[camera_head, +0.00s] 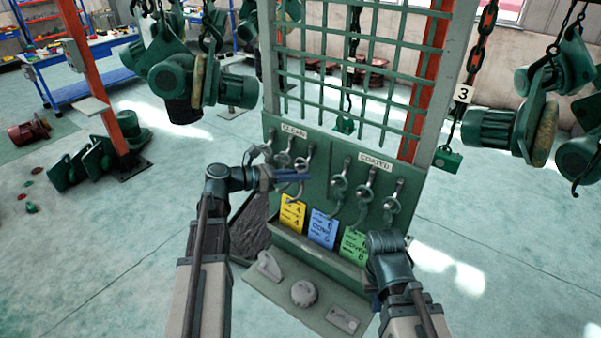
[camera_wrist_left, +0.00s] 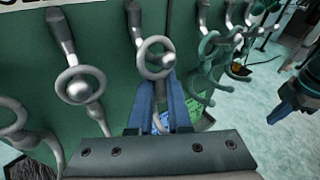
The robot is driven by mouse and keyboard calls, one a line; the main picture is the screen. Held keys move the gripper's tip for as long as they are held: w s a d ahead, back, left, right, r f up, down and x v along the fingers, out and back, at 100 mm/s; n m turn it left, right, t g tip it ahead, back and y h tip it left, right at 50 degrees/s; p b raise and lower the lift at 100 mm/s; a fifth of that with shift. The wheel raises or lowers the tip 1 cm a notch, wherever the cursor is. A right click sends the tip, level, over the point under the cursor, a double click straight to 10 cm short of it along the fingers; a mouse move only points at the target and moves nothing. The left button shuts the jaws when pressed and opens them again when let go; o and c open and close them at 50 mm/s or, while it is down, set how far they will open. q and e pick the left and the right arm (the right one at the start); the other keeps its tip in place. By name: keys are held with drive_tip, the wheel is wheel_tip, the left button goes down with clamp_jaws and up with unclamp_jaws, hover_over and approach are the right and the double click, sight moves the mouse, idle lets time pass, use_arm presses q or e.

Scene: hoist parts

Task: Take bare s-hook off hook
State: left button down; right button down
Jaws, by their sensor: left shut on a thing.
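The bare s-hook (camera_wrist_left: 154,72) is grey metal with a ring at its top. It is the rightmost of the s-hooks under the CLEAN label. My left gripper (camera_wrist_left: 158,116) is shut on its shank, below the ring. The ring overlaps the lower end of the grey wall hook (camera_wrist_left: 137,22); whether it is still threaded on is hard to tell. In the head view my left gripper (camera_head: 296,177) reaches in from the left, covering part of the s-hook (camera_head: 301,163). My right gripper (camera_head: 375,301) is low at the right, its jaws mostly hidden.
Other bare s-hooks (camera_wrist_left: 79,85) hang to the left on the green panel (camera_head: 325,170). Greenish coated s-hooks (camera_wrist_left: 209,68) hang to the right under the COATED label (camera_head: 375,163). Yellow, blue (camera_head: 323,229) and green cards stand below, above a base plate with grey parts (camera_head: 304,292).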

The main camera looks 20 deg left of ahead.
use_arm(q)
drive_tip(key=shift+s+a+r+p, duration=0.1)
drive_tip(key=shift+s+r+p, duration=0.1)
drive_tip(key=shift+s+p, duration=0.15)
drive_tip(key=shift+s, duration=0.1)
idle(0.3)
drive_tip(key=shift+s+a+r+p, duration=0.2)
drive_tip(key=shift+s+r+p, duration=0.15)
drive_tip(key=shift+s, duration=0.1)
drive_tip(key=shift+s+a, duration=0.1)
drive_tip(key=shift+s, duration=0.05)
drive_tip(key=shift+s+a+r, duration=0.1)
drive_tip(key=shift+s+a, duration=0.05)
drive_tip(key=shift+s, duration=0.3)
drive_tip(key=shift+s+a+r, duration=0.1)
drive_tip(key=shift+s+a, duration=0.05)
drive_tip(key=shift+s, duration=0.25)
